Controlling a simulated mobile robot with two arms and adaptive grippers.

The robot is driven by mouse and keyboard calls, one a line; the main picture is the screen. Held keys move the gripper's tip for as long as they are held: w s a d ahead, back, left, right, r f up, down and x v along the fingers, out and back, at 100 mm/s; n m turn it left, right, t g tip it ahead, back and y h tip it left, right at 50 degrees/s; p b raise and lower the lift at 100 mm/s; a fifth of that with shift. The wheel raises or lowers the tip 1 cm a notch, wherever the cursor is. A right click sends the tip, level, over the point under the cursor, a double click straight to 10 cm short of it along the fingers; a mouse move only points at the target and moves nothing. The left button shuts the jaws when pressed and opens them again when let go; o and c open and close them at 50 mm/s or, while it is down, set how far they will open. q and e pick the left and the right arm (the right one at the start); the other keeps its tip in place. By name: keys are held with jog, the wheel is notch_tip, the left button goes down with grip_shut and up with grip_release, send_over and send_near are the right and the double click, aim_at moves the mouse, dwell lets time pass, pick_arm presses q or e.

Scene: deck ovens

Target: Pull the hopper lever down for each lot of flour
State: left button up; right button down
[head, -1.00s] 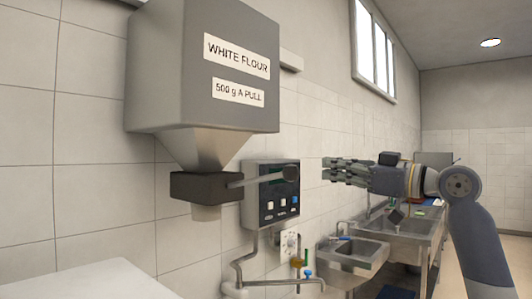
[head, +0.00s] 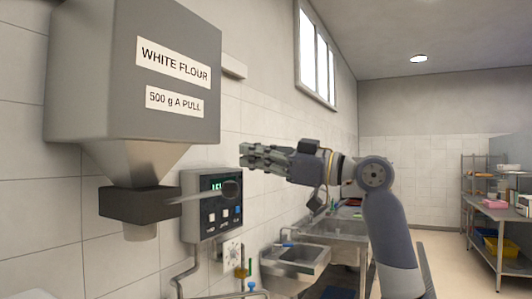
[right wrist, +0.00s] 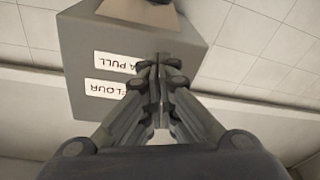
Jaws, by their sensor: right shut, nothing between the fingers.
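The grey flour hopper (head: 120,90) hangs on the tiled wall at the left, with labels reading "WHITE FLOUR" and "500 g A PULL". Below its funnel is a dark outlet block (head: 138,202). The lever (head: 200,197) sticks out to the right from this block, nearly level, and ends in a dark round knob (head: 231,189). My right gripper (head: 243,155) is shut and empty, a little above and right of the knob and apart from it in the picture. In the right wrist view the shut fingers (right wrist: 155,65) show against the hopper (right wrist: 88,60), upside down. My left gripper is not in view.
A control panel (head: 197,222) with a lit display and buttons is on the wall behind the lever. Pipes and a sink (head: 295,262) lie below and to the right. Shelving (head: 492,215) with goods stands at the far right. Open floor lies between.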

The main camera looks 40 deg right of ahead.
jog(key=w+f, duration=0.1)
jog(key=w+f+p, duration=0.1)
jog(key=w, duration=0.1)
jog(key=w+a+f, duration=0.1)
jog(key=shift+w+p, duration=0.15)
jog(key=shift+p, duration=0.15)
jog(key=shift+f, duration=0.1)
dwell(0.4)
